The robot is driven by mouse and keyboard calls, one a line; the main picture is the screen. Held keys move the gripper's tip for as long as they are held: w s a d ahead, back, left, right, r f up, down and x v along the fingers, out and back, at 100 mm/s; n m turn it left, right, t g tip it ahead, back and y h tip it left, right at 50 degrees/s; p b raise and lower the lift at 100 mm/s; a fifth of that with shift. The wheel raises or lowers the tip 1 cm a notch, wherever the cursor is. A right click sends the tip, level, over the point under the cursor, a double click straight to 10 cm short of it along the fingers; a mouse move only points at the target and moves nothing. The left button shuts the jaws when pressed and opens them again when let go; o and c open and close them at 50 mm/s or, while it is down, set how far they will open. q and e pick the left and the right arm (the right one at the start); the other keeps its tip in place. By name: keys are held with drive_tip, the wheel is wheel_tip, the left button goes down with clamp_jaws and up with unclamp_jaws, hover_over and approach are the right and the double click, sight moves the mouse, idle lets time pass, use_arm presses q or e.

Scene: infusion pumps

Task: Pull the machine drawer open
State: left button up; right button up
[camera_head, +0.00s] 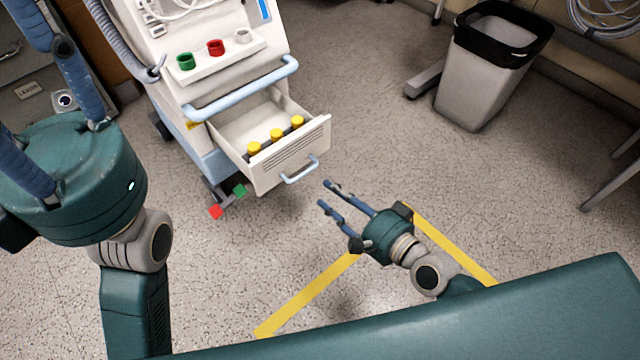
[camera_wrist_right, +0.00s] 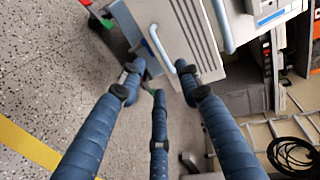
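The machine drawer (camera_head: 292,160) stands pulled out from the white machine, and its inside shows. Several yellow-capped bottles (camera_head: 277,135) stand in it near its front. A light blue handle (camera_head: 300,170) is on the drawer's front; in the right wrist view the handle (camera_wrist_right: 184,66) shows between the fingers. My right gripper (camera_head: 325,194) is open, with its fingers pointing toward the drawer front. It is empty and apart from the handle. My left gripper (camera_head: 65,170) is large at the left edge, with its fingers raised and partly out of frame; whether it is open is unclear.
The white machine (camera_head: 225,75) has a blue push bar (camera_head: 240,92) above the drawer and green, red and white cups on a shelf. A bin (camera_head: 480,85) stands at the back right. Floor around my right gripper is clear.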

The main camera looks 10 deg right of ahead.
drive_tip(key=shift+v, duration=1.7)
